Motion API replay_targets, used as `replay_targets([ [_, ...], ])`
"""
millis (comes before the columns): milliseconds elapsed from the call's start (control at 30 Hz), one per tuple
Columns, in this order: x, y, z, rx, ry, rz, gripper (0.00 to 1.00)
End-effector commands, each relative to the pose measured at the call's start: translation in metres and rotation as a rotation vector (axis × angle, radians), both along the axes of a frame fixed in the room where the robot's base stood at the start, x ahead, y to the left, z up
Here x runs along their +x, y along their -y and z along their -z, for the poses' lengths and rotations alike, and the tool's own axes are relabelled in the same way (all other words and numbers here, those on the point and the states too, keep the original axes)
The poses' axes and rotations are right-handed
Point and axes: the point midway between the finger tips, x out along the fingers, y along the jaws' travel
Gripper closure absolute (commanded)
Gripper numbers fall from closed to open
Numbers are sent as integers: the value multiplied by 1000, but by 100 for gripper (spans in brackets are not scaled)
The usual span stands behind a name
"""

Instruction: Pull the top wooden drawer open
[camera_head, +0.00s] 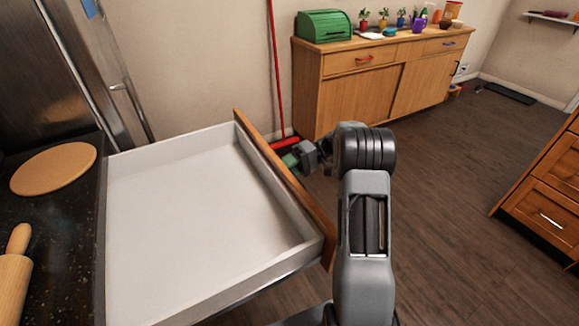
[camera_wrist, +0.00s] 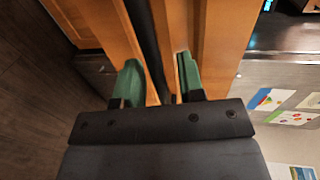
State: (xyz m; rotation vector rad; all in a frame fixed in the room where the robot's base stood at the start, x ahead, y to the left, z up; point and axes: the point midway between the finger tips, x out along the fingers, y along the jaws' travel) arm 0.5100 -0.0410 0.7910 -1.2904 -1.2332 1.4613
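The top wooden drawer (camera_head: 262,147) is pulled far out in the head view. Its white interior (camera_head: 185,195) is empty and its brown front faces right. My gripper (camera_head: 293,159) is at the outer side of that front, its fingertips partly hidden by the front. In the wrist view, the green fingers of my gripper (camera_wrist: 158,74) stand apart on either side of a dark bar handle (camera_wrist: 146,38) on the wooden front (camera_wrist: 212,40). A gap shows between the bar and the right finger, so the fingers look open around it.
A dark counter at left holds a round wooden board (camera_head: 54,168) and a rolling pin (camera_head: 14,275). A wooden sideboard (camera_head: 385,85) stands at the back wall, with a red pole (camera_head: 274,70) beside it. Open floor (camera_head: 450,160) lies right of my arm, before a wooden cabinet (camera_head: 550,185).

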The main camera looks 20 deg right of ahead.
Motion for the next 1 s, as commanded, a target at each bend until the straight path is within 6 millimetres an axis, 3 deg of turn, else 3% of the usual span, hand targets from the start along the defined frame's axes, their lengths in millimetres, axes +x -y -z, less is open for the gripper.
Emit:
replay_targets([
  [267,5,32,-7,0,2,3,64],
  [467,12,82,-22,0,0,6,64],
  [1000,19,118,-33,1,-2,2,64],
])
